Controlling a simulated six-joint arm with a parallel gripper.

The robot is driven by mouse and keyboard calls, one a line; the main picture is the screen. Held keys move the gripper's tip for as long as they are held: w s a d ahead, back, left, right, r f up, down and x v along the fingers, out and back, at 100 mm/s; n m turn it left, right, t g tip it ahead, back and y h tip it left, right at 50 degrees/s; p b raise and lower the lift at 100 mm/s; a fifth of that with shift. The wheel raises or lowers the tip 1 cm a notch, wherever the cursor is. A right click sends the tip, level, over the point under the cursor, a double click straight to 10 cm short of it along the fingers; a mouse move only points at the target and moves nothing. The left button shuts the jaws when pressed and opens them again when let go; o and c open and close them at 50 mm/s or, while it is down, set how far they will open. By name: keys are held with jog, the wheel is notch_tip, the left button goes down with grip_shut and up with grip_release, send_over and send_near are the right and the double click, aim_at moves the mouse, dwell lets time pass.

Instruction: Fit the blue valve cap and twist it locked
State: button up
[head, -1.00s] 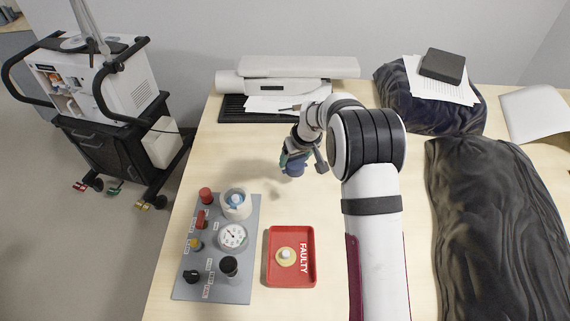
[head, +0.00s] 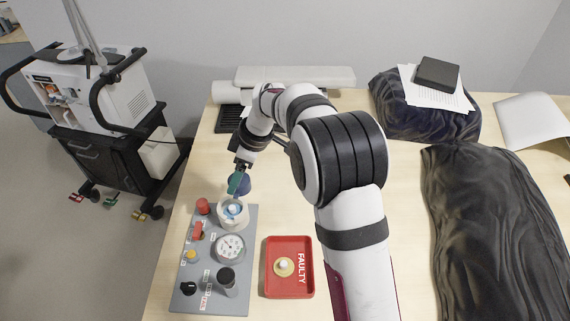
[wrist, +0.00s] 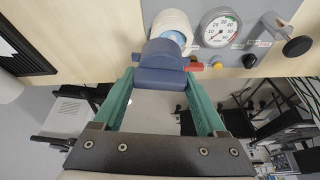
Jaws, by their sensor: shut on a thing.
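My gripper (head: 238,178) is shut on the blue valve cap (head: 241,186). In the wrist view the cap (wrist: 161,62) sits between the tips of the green fingers (wrist: 160,80). The cap is just behind and above the white round port (head: 233,217) with a light blue centre, on the grey panel (head: 240,302). In the wrist view the cap overlaps part of the port (wrist: 172,20), with some light blue showing between them. I cannot tell whether they touch.
The panel also carries a red knob (head: 203,206), a dial gauge (head: 229,248), a yellow button (head: 191,255) and black knobs (head: 226,278). A red FAULTY tray (head: 289,239) with a yellowish disc (head: 284,267) lies to the right. Dark cloth (head: 478,230) covers the far right.

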jog(key=s+a+n, duration=0.2)
jog(key=a, duration=0.1)
send_over(232, 207)
jog(key=shift+g, duration=0.3)
jog(key=shift+f, duration=2.2)
jog(key=shift+f, duration=0.2)
jog(key=shift+f, duration=0.2)
jog(key=shift+f, duration=0.25)
jog(key=shift+f, duration=0.4)
jog(key=shift+f, duration=0.15)
jog(key=shift+f, duration=0.25)
